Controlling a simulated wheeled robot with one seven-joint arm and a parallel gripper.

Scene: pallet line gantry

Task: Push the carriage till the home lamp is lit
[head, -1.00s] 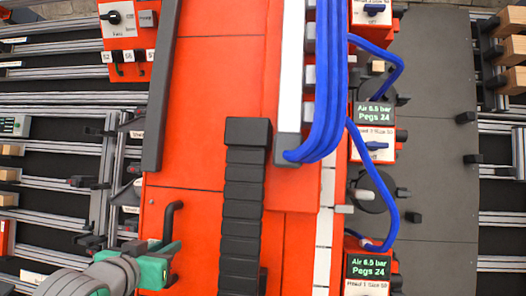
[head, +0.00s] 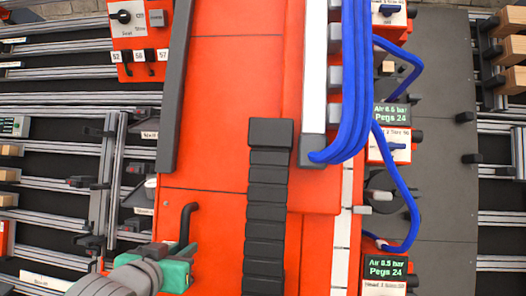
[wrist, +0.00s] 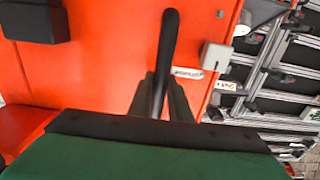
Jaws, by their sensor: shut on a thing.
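The carriage (head: 225,110) is a large orange-red body running up the middle of the head view. A black bar handle (head: 188,218) stands on its lower left part. My gripper (head: 187,252), with green sides, is shut on this handle at the bottom left of the carriage. In the wrist view my gripper's dark fingers (wrist: 160,97) close around the lower end of the handle (wrist: 170,40), with the orange carriage face (wrist: 100,65) behind. I cannot make out a home lamp, lit or unlit, in either view.
A black cable chain (head: 266,200) and blue hoses (head: 355,90) run along the carriage. Green displays (head: 390,116) sit at its right, over a grey plate (head: 445,100). Rails (head: 60,105) lie to the left, and wooden blocks (head: 510,48) at the upper right.

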